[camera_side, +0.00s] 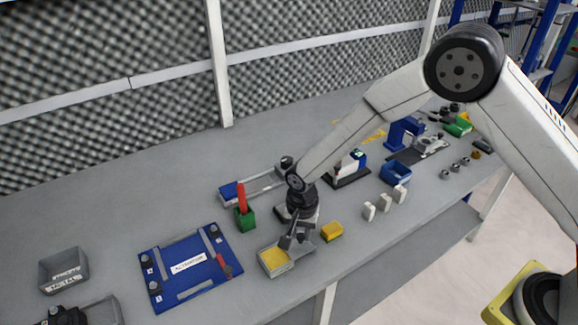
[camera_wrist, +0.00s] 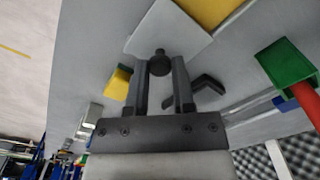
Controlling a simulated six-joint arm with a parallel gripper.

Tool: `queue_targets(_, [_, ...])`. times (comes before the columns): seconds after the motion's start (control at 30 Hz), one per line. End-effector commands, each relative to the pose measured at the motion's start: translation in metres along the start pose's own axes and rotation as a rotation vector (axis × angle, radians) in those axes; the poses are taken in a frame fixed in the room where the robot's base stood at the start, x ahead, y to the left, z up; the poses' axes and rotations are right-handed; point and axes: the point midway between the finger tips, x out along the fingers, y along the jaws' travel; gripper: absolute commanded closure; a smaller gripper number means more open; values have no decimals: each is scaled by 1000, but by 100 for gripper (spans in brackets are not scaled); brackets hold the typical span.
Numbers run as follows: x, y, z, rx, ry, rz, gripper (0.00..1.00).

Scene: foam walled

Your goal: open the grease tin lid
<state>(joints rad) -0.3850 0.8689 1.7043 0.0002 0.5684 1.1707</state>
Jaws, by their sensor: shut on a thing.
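The grease tin (camera_side: 277,272) is a small pale box near the front edge of the bench, with yellow grease showing in its open left part. Its flat grey lid (camera_side: 304,248) lies to the right of the yellow, under my gripper (camera_side: 291,239). In the wrist view the lid (camera_wrist: 165,28) is a pale plate with a dark round knob (camera_wrist: 159,54), and yellow (camera_wrist: 212,8) shows beyond its edge. My gripper (camera_wrist: 164,68) has its fingertips on both sides of the knob and is shut on it. My wrist partly covers the lid in the side view.
A yellow block (camera_side: 332,231) stands close to the right of the tin. A green holder (camera_side: 245,220) with a red handle (camera_side: 241,197) stands behind left. A blue board (camera_side: 190,266) lies to the left. A dark angled piece (camera_wrist: 208,86) shows beside my finger.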

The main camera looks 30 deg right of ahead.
Motion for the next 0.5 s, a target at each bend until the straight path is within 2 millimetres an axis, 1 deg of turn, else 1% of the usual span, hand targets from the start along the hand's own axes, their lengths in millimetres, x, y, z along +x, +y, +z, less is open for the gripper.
queue_targets(0.03, [-1,0,0,-1,0,-1,100])
queue_targets(0.07, [-1,-1,0,-1,0,-1,66])
queue_targets(0.1, [-1,-1,0,-1,0,-1,54])
queue_targets(0.17, [-1,-1,0,-1,0,-1,35])
queue_targets(0.5, [-1,0,0,-1,0,0,34])
